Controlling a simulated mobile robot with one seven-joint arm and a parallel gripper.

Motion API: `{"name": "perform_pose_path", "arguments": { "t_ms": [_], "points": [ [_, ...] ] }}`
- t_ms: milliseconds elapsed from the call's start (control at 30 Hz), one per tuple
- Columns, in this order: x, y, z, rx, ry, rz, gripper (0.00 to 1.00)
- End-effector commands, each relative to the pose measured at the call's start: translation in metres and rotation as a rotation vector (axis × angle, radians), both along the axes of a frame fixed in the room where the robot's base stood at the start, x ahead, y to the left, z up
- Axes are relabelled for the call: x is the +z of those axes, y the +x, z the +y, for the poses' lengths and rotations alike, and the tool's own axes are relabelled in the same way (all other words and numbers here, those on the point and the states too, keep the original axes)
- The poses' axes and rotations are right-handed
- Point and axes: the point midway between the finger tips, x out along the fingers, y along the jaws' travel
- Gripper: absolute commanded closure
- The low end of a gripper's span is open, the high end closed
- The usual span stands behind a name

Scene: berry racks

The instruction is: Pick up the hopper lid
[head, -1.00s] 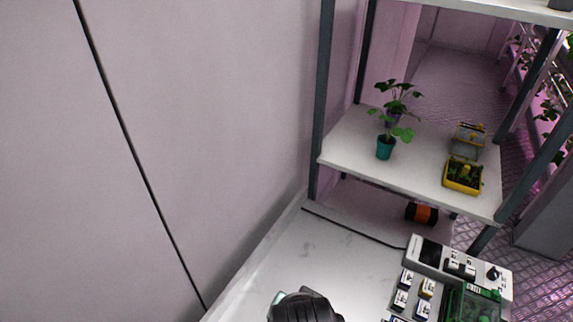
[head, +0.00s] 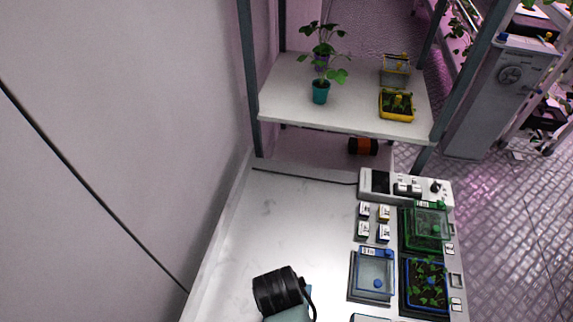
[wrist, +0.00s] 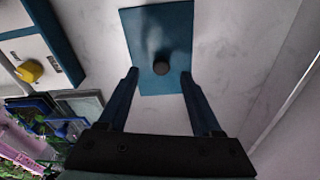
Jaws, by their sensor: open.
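A flat blue-teal rectangular lid with a round dark knob (wrist: 185,22) lies on the pale worktop in the wrist view, taken to be the hopper lid. My gripper (wrist: 159,76) is open, its two dark blue fingers spread with the tips at either side of the lid's near part. The knob stands roughly between and just beyond the fingertips, and nothing is held. Whether the fingers touch the lid cannot be told. In the head view a teal patch (head: 288,316) shows at the bottom edge, mostly hidden below a black ribbed cylinder.
The worktop (head: 290,215) is bare at centre and left, beside a wall. Right of it stand small labelled boxes (head: 373,222), a clear blue-rimmed container (head: 374,262), planted trays (head: 428,270) and a control panel (head: 375,183). A shelf (head: 280,100) with potted plants stands behind.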

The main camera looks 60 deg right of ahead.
Motion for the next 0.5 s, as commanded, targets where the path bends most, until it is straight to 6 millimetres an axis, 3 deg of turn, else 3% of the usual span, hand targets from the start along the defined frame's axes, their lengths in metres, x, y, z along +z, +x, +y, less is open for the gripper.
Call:
{"name": "perform_pose_path", "arguments": {
  "t_ms": [200,500],
  "points": [
    [-0.026,0.001,-0.003,-0.001,0.001,0.002,0.34],
    [-0.032,0.002,-0.004,0.0,-0.001,-0.001,0.34]
  ]
}}
